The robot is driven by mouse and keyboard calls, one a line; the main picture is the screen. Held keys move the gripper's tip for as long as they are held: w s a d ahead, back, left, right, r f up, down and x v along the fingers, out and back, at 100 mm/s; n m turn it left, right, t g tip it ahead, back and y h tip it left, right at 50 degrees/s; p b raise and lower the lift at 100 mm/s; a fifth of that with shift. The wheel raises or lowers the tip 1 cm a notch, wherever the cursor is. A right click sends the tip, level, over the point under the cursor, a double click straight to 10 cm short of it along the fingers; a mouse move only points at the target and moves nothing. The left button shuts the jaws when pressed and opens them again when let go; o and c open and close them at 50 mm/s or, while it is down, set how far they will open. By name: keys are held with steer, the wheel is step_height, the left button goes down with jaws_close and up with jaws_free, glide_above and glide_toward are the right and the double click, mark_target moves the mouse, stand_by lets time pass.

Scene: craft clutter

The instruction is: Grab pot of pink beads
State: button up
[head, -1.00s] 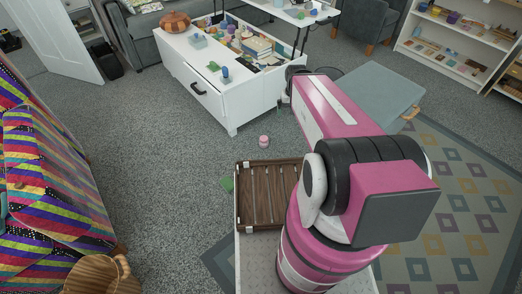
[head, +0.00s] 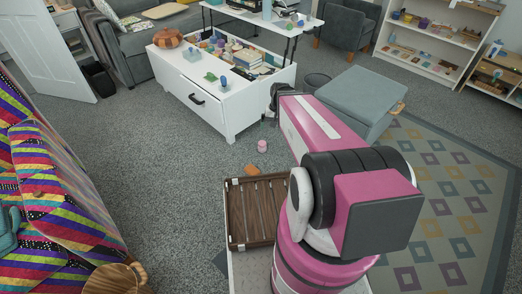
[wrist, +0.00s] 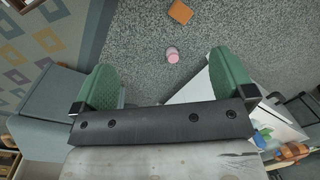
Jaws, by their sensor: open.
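The pot of pink beads (head: 262,146) is a small pink, round container on the grey carpet, in front of the white coffee table. In the wrist view the pot (wrist: 172,55) shows beyond my fingertips, roughly between the lines of the two fingers. My gripper (wrist: 165,78) has green finger pads spread wide apart with nothing between them. The pot is apart from both fingers. In the head view my arm reaches forward, and its dark end is near the table's right corner; the fingers are not clear there.
The white coffee table (head: 215,122), full of clutter, stands behind the pot. A grey ottoman (head: 355,98) is to the right. A slatted wooden tray (head: 230,215) lies in front of me, with an orange piece (head: 251,170) just beyond it. Open carpet surrounds the pot.

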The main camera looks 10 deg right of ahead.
steer(key=w+d+f+m+y, duration=0.2)
steer(key=w+f+m+y, duration=0.5)
steer(key=w+f, duration=1.3)
steer(key=m+y, duration=0.2)
steer(key=m, duration=0.4)
glide_toward(262, 146)
steer(key=s+a+r, duration=0.2)
steer(key=s+r, duration=0.2)
steer(key=r, duration=0.3)
steer(key=w+d+f+m+t+y, duration=0.1)
steer(key=f, duration=0.2)
steer(key=w+d+f+m+t+y, duration=0.1)
steer(key=w+d+f+m, duration=0.1)
steer(key=f, duration=0.2)
steer(key=w+d+f+m, duration=0.1)
steer(key=w+f+m, duration=0.1)
steer(key=f, duration=0.2)
steer(key=shift+w+d+f+t+y, duration=0.15)
steer(key=shift+w+f+t+y, duration=0.05)
steer(key=shift+t+y, duration=0.2)
steer(key=x, duration=0.5)
steer(key=shift+s+f+x, duration=0.15)
steer(key=shift+s+x, duration=0.05)
steer(key=shift+x, duration=1.2)
steer(key=shift+s+f+x, duration=0.1)
steer(key=shift+s+x, duration=0.1)
steer(key=shift+x, duration=1.25)
steer(key=shift+c, duration=0.3)
steer(key=c, duration=0.9)
